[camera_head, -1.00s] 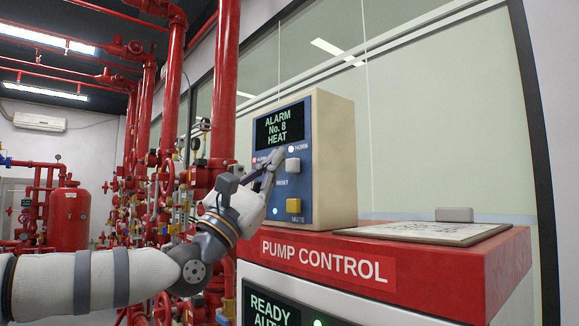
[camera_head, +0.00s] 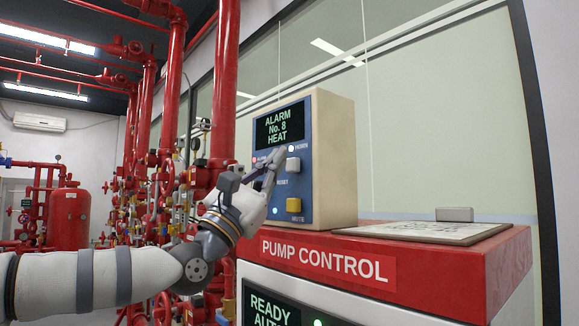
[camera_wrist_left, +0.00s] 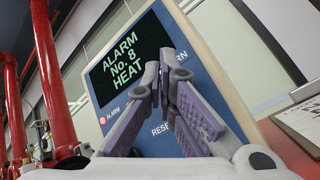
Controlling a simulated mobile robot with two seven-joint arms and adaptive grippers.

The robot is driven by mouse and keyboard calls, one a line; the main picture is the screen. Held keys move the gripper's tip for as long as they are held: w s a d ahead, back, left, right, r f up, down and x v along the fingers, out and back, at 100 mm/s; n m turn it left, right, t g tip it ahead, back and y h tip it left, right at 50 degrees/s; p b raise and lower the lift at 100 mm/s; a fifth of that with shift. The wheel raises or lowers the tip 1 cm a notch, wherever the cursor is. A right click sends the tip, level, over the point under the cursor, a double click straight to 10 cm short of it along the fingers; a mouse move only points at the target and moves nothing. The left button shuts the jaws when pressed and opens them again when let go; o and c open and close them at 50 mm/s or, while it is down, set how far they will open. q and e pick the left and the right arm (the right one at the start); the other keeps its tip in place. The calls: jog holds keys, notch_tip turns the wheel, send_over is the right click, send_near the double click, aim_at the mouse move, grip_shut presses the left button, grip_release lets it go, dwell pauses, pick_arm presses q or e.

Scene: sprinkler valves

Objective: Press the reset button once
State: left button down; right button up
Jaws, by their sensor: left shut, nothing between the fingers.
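The alarm panel (camera_head: 330,165) is a beige box with a blue face on top of the red cabinet. Its screen (camera_head: 279,125) reads "ALARM No. 8 HEAT", and it shows large in the left wrist view (camera_wrist_left: 124,62). The white reset button (camera_head: 293,164) sits above the word RESET; in the left wrist view my fingers hide it. A yellow mute button (camera_head: 293,205) is below. My left gripper (camera_head: 275,156) is shut and empty, its tips in front of the panel, just left of the reset button. I cannot tell whether they touch the panel. My right gripper is not in view.
The red pump control cabinet (camera_head: 470,262) stands under the panel. A clipboard with paper (camera_head: 425,232) lies on its top at the right. Red pipes and valves (camera_head: 165,170) fill the left side behind my arm. A glazed wall (camera_head: 440,120) is behind.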

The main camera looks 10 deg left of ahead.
pick_arm(q)
jog(key=shift+w+d, duration=0.2)
jog(key=shift+w, duration=0.05)
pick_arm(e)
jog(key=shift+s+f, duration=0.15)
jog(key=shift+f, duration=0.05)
pick_arm(q)
jog(key=shift+w+d+f+b, duration=0.1)
jog(key=shift+w+d+b, duration=0.4)
jog(key=shift+w, duration=0.15)
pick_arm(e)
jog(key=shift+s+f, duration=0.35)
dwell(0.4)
pick_arm(q)
jog(key=shift+s+a, duration=0.1)
jog(key=shift+s+a+p, duration=0.35)
jog(key=shift+s+a, duration=0.3)
jog(key=shift+s, duration=0.25)
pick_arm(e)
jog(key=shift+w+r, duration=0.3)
